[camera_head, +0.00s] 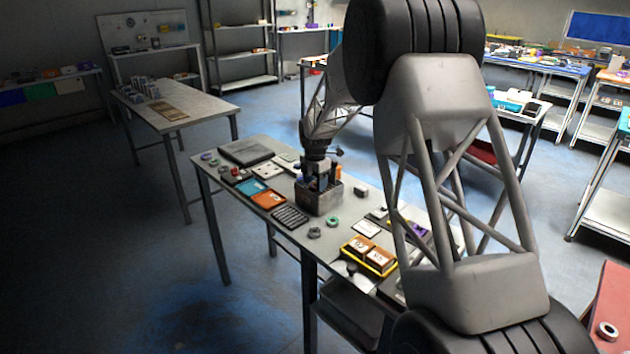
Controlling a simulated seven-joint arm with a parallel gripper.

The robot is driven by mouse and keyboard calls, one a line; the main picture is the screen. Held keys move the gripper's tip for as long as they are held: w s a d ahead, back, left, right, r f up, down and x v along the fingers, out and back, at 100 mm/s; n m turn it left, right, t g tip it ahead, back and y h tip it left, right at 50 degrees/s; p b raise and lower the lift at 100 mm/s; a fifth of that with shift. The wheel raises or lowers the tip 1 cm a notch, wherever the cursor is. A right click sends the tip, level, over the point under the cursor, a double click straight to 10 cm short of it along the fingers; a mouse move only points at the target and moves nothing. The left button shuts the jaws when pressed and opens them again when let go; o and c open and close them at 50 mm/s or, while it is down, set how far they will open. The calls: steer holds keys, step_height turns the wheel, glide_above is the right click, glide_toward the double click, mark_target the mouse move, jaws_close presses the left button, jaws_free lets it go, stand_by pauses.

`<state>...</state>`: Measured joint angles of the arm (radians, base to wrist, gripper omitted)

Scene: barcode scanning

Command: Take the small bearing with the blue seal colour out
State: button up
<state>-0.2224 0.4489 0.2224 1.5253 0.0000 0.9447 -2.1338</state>
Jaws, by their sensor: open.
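My gripper (322,187) points down over a grey open-topped box (318,207) near the middle of the table (222,180). Its fingers are at or just inside the box's rim; how deep they reach I cannot tell. The gripper is open. Whatever lies inside the box is hidden by its walls and the gripper. A ring with a green centre (332,222) and a dark grey ring (314,233) lie on the table in front of the box. Small round parts (207,156) lie at the table's far left end. I cannot make out a blue-sealed bearing.
A dark slotted tray (290,217), an orange tray (268,199) and a blue tray (250,187) lie left of the box. A yellow tray with brown blocks (344,256) is nearer. An orange upright object (345,175) stands behind the box. My arm hides the table's right side.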

mark_target(315, 185)
steer(key=c, duration=0.9)
steer(key=shift+r, duration=0.1)
steer(key=shift+r, duration=0.3)
steer(key=shift+r, duration=1.4)
steer(key=shift+r, duration=0.75)
